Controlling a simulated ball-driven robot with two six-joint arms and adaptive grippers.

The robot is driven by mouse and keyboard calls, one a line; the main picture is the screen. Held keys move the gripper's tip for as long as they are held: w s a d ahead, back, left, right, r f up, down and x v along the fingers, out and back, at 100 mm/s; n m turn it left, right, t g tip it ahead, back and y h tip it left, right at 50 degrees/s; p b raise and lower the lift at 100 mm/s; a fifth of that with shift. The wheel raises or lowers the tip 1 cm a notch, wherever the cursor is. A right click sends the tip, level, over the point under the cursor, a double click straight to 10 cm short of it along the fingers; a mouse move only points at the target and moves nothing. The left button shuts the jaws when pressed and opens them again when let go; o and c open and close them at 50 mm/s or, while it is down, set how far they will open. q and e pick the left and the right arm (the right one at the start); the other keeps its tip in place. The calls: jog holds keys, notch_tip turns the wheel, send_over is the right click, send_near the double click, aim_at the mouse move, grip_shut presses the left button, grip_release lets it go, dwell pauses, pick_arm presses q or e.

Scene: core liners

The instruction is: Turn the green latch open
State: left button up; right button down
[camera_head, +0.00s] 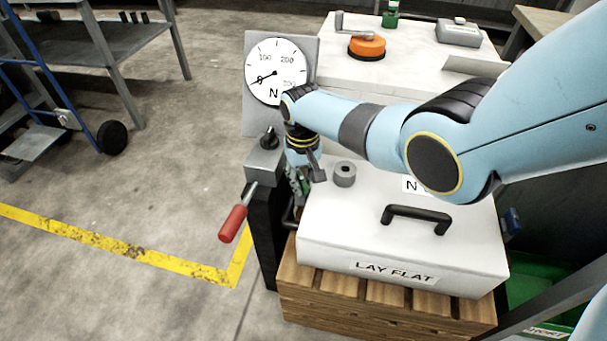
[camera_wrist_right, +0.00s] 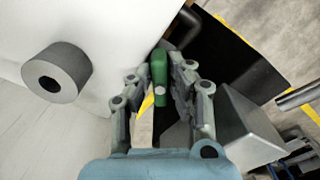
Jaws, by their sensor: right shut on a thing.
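The green latch (camera_wrist_right: 159,72) shows in the right wrist view as a small upright green bar with a pale round pin, beside the white box's edge. My right gripper (camera_wrist_right: 162,88) has its two fingers on either side of the latch and is shut on it. In the head view my right gripper (camera_head: 300,188) points down at the left side of the white box (camera_head: 340,222). There only a bit of green shows between the fingers, and my wrist hides most of the latch. My left gripper is not in view.
The box, labelled LAY FLAT, has a black handle (camera_head: 416,214) and a grey ring (camera_head: 344,174) on top. It rests on wooden slats (camera_head: 385,312). A red-handled lever (camera_head: 233,222) and a dial gauge (camera_head: 275,71) stand close left.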

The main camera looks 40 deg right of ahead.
aim_at(301, 181)
jog(key=m+p, duration=0.1)
jog(key=m, duration=0.2)
jog(key=shift+a+r+m, duration=0.1)
jog(key=shift+m, duration=0.3)
jog(key=shift+w+m, duration=0.1)
jog(key=shift+m, duration=1.5)
jog(key=shift+p, duration=0.3)
jog(key=c, duration=1.3)
grip_release()
notch_tip(301, 181, up, 12)
jog(key=shift+f, duration=0.1)
